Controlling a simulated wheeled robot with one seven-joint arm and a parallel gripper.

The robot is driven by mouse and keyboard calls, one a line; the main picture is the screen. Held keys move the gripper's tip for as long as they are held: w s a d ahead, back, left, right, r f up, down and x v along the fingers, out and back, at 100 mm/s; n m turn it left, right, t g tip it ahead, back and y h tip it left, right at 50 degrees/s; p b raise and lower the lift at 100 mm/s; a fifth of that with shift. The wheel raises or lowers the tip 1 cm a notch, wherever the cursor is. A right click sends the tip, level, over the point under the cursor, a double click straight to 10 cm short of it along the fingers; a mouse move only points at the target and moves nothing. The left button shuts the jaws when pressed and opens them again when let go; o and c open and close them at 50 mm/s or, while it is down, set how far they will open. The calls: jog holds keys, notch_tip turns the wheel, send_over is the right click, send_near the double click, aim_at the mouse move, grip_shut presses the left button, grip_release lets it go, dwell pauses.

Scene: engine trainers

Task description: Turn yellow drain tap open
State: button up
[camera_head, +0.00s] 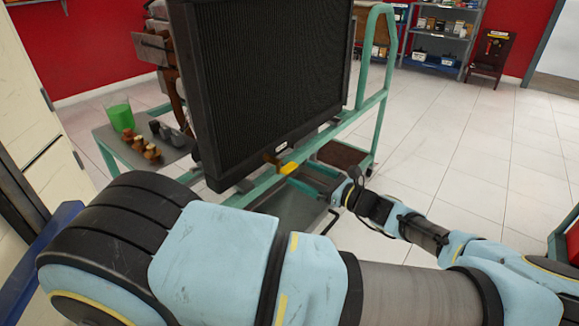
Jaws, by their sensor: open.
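The yellow drain tap (289,168) is a small yellow handle at the bottom edge of the large black radiator (265,75), by a brass-coloured fitting. My gripper (338,191) is just right of the tap and slightly lower in the picture, at the end of my arm reaching in from the right. It is open and looks apart from the tap. Its fingertips are small and dark here, so their exact gap to the tap is hard to tell.
The radiator stands in a green trolley frame (376,75) whose rail runs close by the tap. A side tray (110,140) holds a green beaker (120,115) and several small fittings. A grey drip tray (290,208) lies below.

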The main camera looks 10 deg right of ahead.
aim_at(293, 169)
jog(key=x, duration=0.6)
jog(key=shift+s, duration=0.1)
jog(key=shift+c, duration=0.2)
jog(key=c, duration=1.3)
